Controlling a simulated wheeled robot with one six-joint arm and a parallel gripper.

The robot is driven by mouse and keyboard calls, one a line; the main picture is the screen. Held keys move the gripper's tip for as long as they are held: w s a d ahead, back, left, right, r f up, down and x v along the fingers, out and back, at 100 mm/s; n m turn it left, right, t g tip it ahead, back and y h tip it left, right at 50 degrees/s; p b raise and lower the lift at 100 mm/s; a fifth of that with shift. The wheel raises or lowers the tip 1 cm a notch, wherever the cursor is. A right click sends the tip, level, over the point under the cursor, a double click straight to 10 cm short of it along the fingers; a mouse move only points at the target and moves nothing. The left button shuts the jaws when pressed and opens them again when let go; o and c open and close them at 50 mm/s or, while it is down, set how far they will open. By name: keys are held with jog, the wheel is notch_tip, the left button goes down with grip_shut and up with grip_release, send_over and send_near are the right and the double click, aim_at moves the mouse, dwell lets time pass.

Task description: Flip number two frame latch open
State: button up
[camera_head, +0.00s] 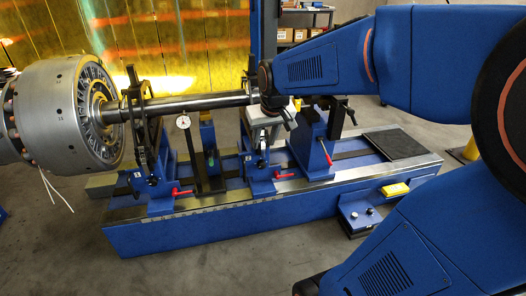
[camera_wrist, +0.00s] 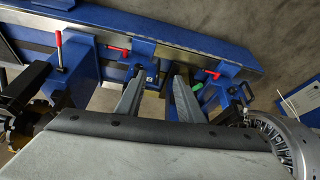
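The rotor shaft (camera_head: 190,104) lies across black-framed blue pedestals on the machine bed. The middle pedestal (camera_head: 258,172) has a red lever (camera_head: 284,175) low on its front; in the wrist view this lever (camera_wrist: 118,50) shows at upper left. I cannot make out frame latch two itself; my wrist hides the pedestal's upper part in the head view. My gripper (camera_wrist: 158,90) has its two grey fingers apart with nothing between them. It is over the middle pedestal, with a small white label (camera_wrist: 150,80) just beyond the fingertips.
The large grey rotor drum (camera_head: 72,113) is at left. The left pedestal (camera_head: 155,178) carries another red lever (camera_head: 182,192). A dial gauge (camera_head: 183,121) stands between pedestals. The right pedestal has an upright red lever (camera_head: 326,152). The bed's right end is clear around a dark mat (camera_head: 394,145).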

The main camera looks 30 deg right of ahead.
jog(key=m, duration=0.1)
send_near(263, 149)
jog(key=x, duration=1.1)
jog(key=shift+d, duration=0.1)
grip_shut()
